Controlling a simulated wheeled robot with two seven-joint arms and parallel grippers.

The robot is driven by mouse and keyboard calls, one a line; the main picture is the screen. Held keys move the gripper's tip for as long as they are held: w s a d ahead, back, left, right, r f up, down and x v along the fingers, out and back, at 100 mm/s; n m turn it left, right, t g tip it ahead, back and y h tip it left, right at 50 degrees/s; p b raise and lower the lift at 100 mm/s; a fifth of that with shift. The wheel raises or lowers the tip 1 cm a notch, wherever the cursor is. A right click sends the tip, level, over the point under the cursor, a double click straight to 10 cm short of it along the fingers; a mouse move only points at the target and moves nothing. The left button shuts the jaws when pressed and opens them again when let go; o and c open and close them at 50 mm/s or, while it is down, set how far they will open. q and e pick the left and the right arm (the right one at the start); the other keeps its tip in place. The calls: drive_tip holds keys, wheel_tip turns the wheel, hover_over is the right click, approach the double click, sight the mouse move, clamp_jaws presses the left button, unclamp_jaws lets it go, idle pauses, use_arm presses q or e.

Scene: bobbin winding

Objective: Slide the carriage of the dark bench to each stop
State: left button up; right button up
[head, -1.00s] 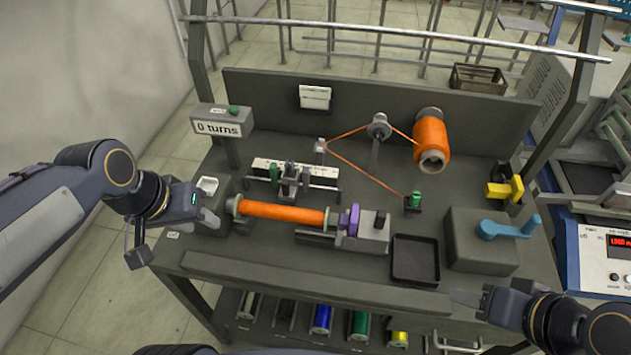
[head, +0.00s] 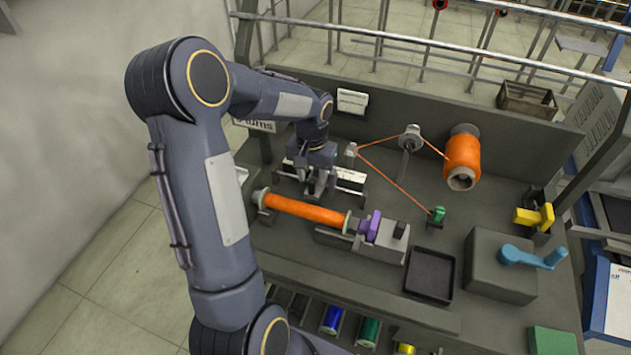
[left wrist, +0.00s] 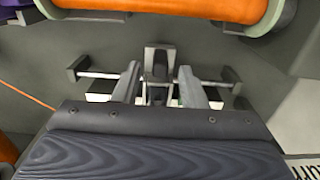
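The dark bench (head: 285,235) carries a short rail (left wrist: 97,75) with a white scale strip (head: 350,178) behind it. The grey carriage (left wrist: 157,62) sits on the rail, roughly mid-way between the end blocks in the left wrist view. My left gripper (head: 318,190) is down at the carriage and hides most of it in the head view. In the left wrist view its two fingers (left wrist: 160,88) are apart, one on each side of the carriage, with gaps visible. I cannot tell whether either touches. My right gripper is out of view.
An orange bobbin (head: 305,209) lies in front of the rail. Orange thread runs past a pulley (head: 410,135) from an orange spool (head: 462,158). A black tray (head: 430,274), blue crank (head: 530,257) and yellow handle (head: 535,217) are to the right.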

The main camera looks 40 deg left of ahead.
use_arm(q)
drive_tip(key=shift+f, duration=1.45)
clamp_jaws()
drive_tip(key=shift+a, duration=0.1)
